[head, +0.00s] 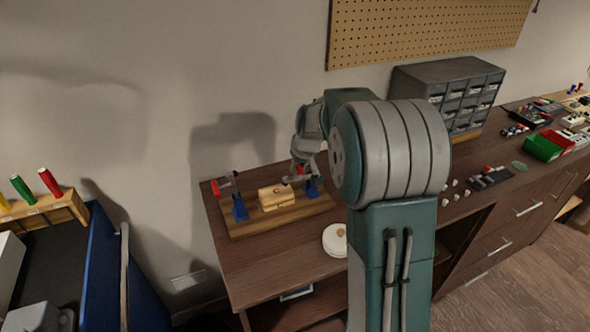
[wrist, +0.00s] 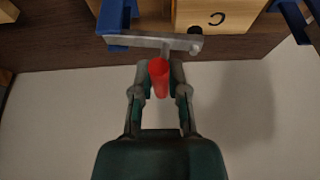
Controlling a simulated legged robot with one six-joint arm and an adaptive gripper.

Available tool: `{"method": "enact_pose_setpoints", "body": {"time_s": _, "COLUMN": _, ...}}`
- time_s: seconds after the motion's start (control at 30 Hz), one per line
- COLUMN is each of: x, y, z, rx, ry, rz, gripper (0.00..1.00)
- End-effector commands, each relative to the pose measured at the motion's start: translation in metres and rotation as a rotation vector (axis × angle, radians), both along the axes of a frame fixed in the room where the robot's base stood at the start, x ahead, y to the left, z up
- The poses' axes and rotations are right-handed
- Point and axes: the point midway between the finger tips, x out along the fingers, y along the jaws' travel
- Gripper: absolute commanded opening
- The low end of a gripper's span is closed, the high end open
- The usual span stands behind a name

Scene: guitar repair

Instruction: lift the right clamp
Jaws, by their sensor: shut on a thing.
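The right clamp (head: 313,188) has a blue base, a grey arm and a red handle, and stands on the wooden board at the wall-side bench end. My gripper (head: 300,168) is over it, partly hiding its handle. In the wrist view my gripper (wrist: 159,80) is shut on the red handle (wrist: 159,76), one finger on each side. The grey arm (wrist: 150,42) of the clamp crosses above the handle there. The left clamp (head: 239,206), also blue with a red handle, stands at the board's other end.
A light wooden block (head: 276,198) sits on the board (head: 262,225) between the clamps. A round white item (head: 335,241) lies in front. A grey drawer cabinet (head: 450,85) stands at the back right. My arm hides part of the bench.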

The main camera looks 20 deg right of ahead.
Motion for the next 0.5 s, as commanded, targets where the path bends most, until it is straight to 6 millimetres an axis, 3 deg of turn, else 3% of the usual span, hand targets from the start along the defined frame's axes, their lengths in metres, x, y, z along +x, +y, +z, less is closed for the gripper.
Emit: {"method": "enact_pose_setpoints", "body": {"time_s": 0.5, "x": 0.001, "y": -0.033, "z": 0.013, "rx": 0.429, "ry": -0.006, "rz": -0.008, "gripper": 0.00}}
